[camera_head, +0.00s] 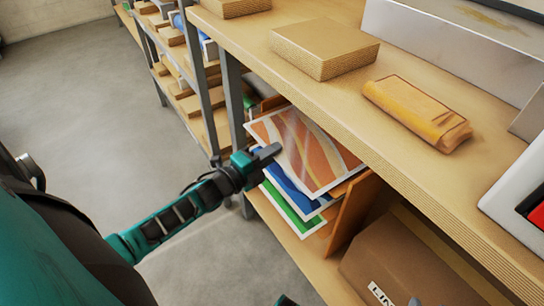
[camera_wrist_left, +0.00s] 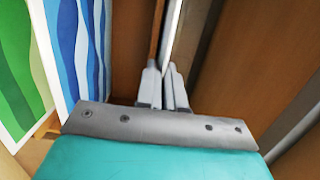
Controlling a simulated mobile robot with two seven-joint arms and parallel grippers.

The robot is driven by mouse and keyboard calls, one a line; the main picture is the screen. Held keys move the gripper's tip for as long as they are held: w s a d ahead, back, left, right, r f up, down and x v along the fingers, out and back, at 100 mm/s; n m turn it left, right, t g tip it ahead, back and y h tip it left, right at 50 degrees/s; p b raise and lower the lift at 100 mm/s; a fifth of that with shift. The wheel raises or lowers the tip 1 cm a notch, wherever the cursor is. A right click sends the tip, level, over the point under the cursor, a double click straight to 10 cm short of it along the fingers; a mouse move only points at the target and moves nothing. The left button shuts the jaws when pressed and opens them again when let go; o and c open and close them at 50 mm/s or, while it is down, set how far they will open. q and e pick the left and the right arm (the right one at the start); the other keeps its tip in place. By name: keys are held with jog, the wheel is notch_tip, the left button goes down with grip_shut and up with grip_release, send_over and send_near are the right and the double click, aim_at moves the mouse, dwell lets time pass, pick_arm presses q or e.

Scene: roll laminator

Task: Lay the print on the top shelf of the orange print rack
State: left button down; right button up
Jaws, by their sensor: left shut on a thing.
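The print (camera_head: 325,150), with orange, brown and white curved bands, is at the left end of the lower bay, over the orange print rack (camera_head: 350,213). My left gripper (camera_head: 270,152) is shut on its left edge. In the left wrist view the closed fingers (camera_wrist_left: 165,90) pinch a thin sheet, seen edge-on (camera_wrist_left: 173,35). A blue print (camera_head: 285,183) and a green print (camera_head: 291,212) show lower in the rack; they also show at the left of the wrist view. The top shelf is hidden under the held print, so I cannot tell whether they touch.
The wooden worktop (camera_head: 420,165) overhangs the rack on the right. It carries a cardboard box (camera_head: 325,50) and a yellow-brown parcel (camera_head: 416,112). A larger carton (camera_head: 410,265) sits right of the rack. Grey shelf posts (camera_head: 232,95) stand behind; open floor lies left.

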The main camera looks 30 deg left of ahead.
pick_arm(q)
jog(key=shift+f, duration=0.25)
jog(key=c, duration=1.3)
grip_release()
jog(key=shift+o, duration=0.2)
